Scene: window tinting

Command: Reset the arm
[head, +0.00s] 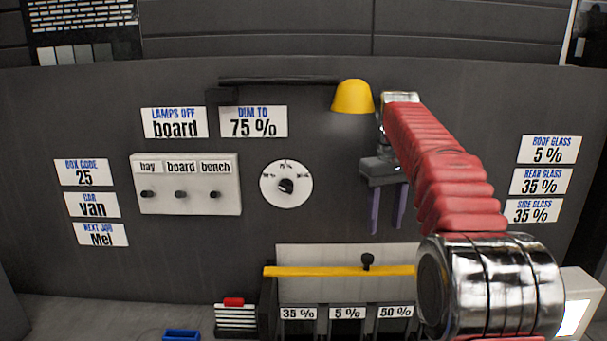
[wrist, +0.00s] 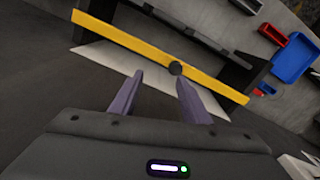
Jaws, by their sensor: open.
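My gripper (head: 388,208) hangs at the end of my red-sleeved arm, in front of the dark panel and above the rack with the yellow bar. Its two purple fingers point down, apart, with nothing between them. In the wrist view my gripper (wrist: 158,98) also shows open and empty. The yellow bar (head: 320,271) with a dark knob (head: 368,261) lies below the fingers. In the wrist view the yellow bar (wrist: 120,40) and its knob (wrist: 176,68) appear beyond the fingertips, and I see no contact.
Left of my gripper are a dial (head: 286,184) and a switch box (head: 187,203) with three switches. A yellow lamp (head: 352,97) juts out near my arm. Labelled slots (head: 346,314) stand under the bar. A blue tray (wrist: 294,58) and red bin (wrist: 272,33) lie beyond.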

